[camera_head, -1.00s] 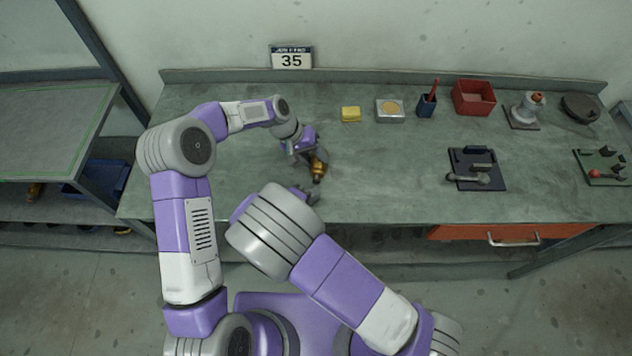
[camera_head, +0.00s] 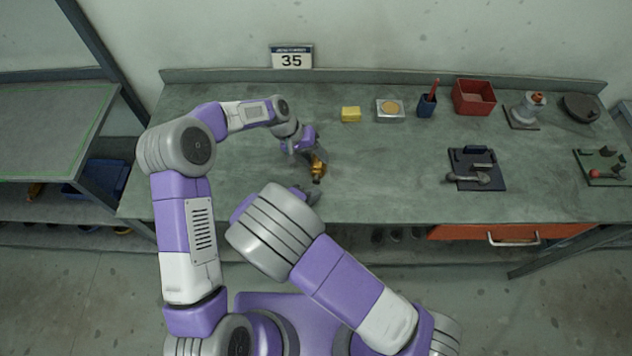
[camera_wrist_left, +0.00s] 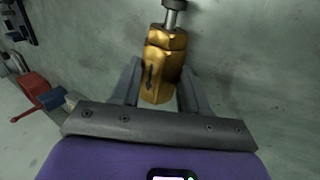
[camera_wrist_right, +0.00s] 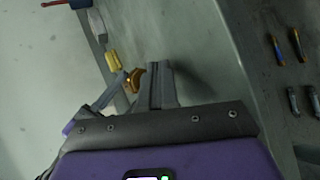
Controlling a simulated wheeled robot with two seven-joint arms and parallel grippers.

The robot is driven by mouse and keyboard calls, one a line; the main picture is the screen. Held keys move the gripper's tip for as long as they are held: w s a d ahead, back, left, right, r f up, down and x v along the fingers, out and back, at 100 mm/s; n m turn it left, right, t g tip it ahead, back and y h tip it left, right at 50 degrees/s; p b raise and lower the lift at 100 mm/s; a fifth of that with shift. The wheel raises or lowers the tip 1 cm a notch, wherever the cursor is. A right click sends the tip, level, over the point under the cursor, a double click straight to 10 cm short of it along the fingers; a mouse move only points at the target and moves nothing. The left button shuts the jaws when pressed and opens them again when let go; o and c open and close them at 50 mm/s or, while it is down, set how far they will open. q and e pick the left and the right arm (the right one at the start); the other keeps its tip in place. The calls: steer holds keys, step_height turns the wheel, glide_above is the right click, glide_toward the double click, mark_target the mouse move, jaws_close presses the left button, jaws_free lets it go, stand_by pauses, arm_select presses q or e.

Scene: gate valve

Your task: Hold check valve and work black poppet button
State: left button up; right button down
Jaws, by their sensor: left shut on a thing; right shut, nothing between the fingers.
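The check valve is a brass, faceted body (camera_head: 318,170) held above the bench's front left part. In the left wrist view the brass body (camera_wrist_left: 160,65) sits between the fingers of my left gripper (camera_wrist_left: 158,95), which is shut on it. A silver stem with a dark button (camera_wrist_left: 175,4) sticks out of its far end, cut by the picture's top edge. My right gripper (camera_wrist_right: 158,88) is shut and empty. In the right wrist view the brass valve (camera_wrist_right: 133,80) shows just left of its fingers; I cannot tell whether they touch. The button is not clear there.
A dark fixture plate (camera_head: 477,169) lies to the right. The bench between valve and plate is clear.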

steer(key=shift+w, duration=0.15)
steer(key=shift+w, duration=0.25)
steer(key=shift+w+d, duration=0.1)
steer(key=shift+w, duration=0.6)
stand_by(1.1)
steer(key=shift+s, duration=1.15)
steer(key=shift+s+a, duration=0.2)
steer(key=shift+s, duration=1.05)
steer(key=shift+s+a, duration=0.15)
steer(key=shift+s, duration=1.1)
